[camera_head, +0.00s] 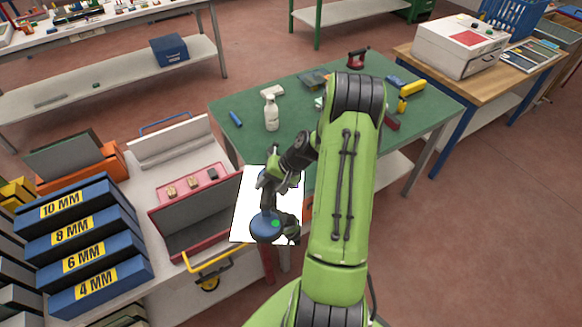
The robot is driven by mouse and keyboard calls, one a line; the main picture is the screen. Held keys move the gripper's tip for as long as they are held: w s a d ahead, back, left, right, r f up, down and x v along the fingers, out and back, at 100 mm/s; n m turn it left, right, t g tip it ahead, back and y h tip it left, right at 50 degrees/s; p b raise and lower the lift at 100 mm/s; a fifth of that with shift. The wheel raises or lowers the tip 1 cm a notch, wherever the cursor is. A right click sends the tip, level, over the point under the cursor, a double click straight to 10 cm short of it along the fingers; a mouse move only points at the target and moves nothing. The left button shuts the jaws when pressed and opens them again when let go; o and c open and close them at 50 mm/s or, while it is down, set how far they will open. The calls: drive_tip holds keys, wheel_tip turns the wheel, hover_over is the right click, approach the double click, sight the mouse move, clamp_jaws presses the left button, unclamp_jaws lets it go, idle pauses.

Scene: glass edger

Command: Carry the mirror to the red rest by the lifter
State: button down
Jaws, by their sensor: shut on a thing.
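The mirror is a bright white flat panel (245,195) beside the near left corner of the green table. The red rest (158,222) is a red-edged frame with a grey sloping inner face, on the pale bench just left of the panel. I cannot tell whether panel and rest touch.
The green table (240,139) holds a white bottle (271,113) and several tools. Blue marked racks (85,245) stand at the left. A yellow handle (214,262) sticks out below the rest. A white box (460,47) stands on the right bench. Floor is open at the right.

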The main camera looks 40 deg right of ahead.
drive_tip(key=w+a+f+n+g+y, duration=0.1)
drive_tip(key=a+n, duration=0.3)
drive_tip(key=a, duration=0.5)
drive_tip(key=w+a+f+n+g+y, duration=0.1)
drive_tip(key=a+f+n+g, duration=0.2)
drive_tip(key=a, duration=0.6)
drive_tip(key=n+g, duration=0.1)
drive_tip(key=n, duration=0.1)
drive_tip(key=shift+w+a+n, duration=0.15)
drive_tip(key=shift+a+n, duration=0.15)
drive_tip(key=shift+a, duration=0.05)
